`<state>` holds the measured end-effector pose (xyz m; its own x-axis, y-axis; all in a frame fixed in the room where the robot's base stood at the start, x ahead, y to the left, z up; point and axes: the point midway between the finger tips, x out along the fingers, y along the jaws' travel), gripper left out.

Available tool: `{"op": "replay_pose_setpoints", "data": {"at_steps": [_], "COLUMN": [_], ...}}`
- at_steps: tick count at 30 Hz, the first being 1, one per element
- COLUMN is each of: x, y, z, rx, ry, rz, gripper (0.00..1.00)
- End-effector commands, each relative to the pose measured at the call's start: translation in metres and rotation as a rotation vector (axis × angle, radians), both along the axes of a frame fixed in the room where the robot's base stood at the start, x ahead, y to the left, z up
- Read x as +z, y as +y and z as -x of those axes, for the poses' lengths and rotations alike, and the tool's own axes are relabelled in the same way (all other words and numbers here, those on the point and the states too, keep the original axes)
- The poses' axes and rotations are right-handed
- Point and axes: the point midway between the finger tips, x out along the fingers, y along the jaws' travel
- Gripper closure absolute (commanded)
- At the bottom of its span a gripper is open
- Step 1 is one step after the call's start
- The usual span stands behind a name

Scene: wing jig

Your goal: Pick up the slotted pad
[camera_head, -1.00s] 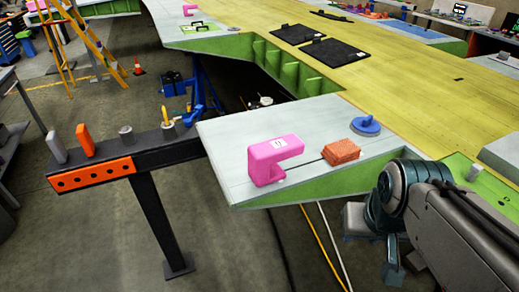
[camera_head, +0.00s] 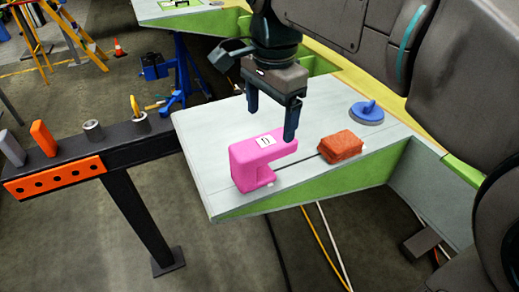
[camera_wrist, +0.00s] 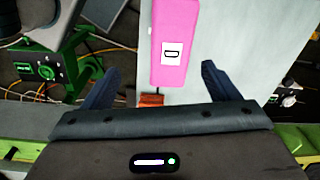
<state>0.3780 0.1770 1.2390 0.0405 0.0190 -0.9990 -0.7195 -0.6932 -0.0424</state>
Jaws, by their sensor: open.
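The slotted pad appears to be the pink C-shaped block (camera_head: 246,166) with a white label, standing on the pale wing panel with its slot facing right. It also shows in the wrist view (camera_wrist: 175,24) at the top middle, reaching down between the fingers. My gripper (camera_head: 271,126) points down above the pink block's upper arm, with one finger in front of it and one behind. In the wrist view my gripper (camera_wrist: 160,70) is open, with a finger on each side of the block and visible gaps. I cannot tell its exact height.
A rough orange-red block (camera_head: 341,146) lies on the panel just right of the pink block. A blue round piece with a knob (camera_head: 367,112) sits farther back. A dark rail (camera_head: 130,140) with several small items runs along the left. The pale panel (camera_head: 205,140) is clear behind.

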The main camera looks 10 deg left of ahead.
Motion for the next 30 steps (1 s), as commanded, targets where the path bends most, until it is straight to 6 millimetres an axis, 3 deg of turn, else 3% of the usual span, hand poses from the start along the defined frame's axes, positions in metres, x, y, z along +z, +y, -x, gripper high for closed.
{"op": "replay_pose_setpoints", "data": {"at_steps": [3, 8, 19, 30], "x": [0.006, 0.008, -0.056, -0.09], "y": [0.025, 0.036, 0.037, 0.037], "z": [-0.002, -0.002, -0.001, 0.001], "rx": [-0.086, -0.151, -0.159, -0.158], "ry": [0.027, 0.043, 0.045, 0.045], "rz": [0.008, 0.017, 0.019, 0.019], "gripper": [0.18, 0.18, 0.18, 0.18]}}
